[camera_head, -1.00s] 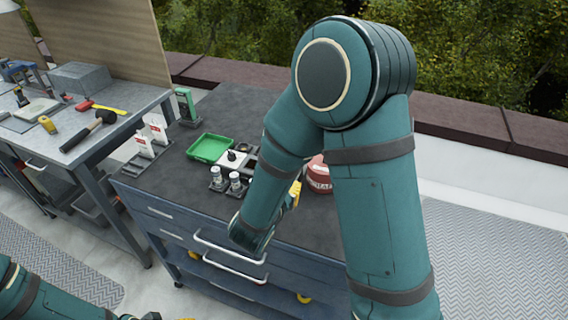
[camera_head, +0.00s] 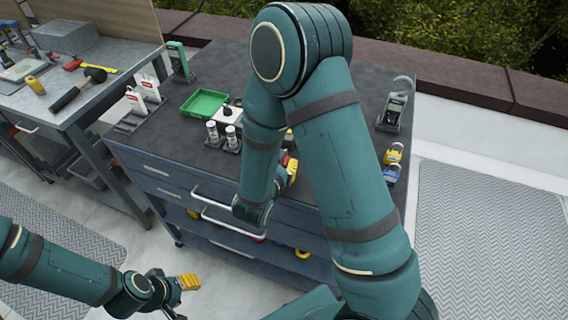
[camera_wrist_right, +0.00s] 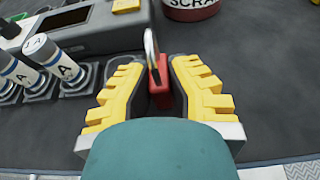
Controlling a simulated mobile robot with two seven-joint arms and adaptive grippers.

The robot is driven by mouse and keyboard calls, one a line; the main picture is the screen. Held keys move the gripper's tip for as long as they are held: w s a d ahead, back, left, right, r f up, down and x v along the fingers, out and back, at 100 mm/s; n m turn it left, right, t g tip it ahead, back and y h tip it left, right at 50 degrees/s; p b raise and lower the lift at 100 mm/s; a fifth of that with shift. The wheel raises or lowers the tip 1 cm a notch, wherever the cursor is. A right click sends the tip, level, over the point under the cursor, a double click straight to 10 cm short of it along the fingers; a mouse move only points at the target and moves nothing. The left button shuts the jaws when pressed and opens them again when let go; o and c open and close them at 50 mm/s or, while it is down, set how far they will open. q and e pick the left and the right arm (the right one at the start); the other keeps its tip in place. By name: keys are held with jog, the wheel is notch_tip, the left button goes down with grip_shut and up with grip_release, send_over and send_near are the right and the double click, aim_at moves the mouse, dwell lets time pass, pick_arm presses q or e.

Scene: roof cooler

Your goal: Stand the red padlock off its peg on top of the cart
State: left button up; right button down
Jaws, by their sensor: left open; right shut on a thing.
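The red padlock (camera_wrist_right: 160,82) is upright between the yellow fingers of my right gripper (camera_wrist_right: 158,92) in the right wrist view, its metal shackle (camera_wrist_right: 150,45) pointing away. The gripper is shut on it. In the head view, my right gripper (camera_head: 291,170) is over the front part of the dark cart top (camera_head: 225,62), partly behind my forearm, and little of the padlock shows. I cannot tell whether the padlock touches the cart top. The peg cannot be made out. My left gripper (camera_head: 180,285) is open and empty, low in front of the cart.
A yellow padlock (camera_head: 393,154), a blue padlock (camera_head: 391,175) and a meter (camera_head: 393,110) are at the cart's right edge. A red scrap tin (camera_wrist_right: 190,8) is beyond the gripper.

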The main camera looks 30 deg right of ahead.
jog(key=shift+f, duration=0.2)
jog(key=c, duration=1.1)
grip_release()
jog(key=shift+r, duration=0.15)
jog(key=shift+a+r, duration=0.1)
jog(key=shift+r, duration=0.05)
jog(key=shift+p+v, duration=1.45)
jog(key=shift+v, duration=4.45)
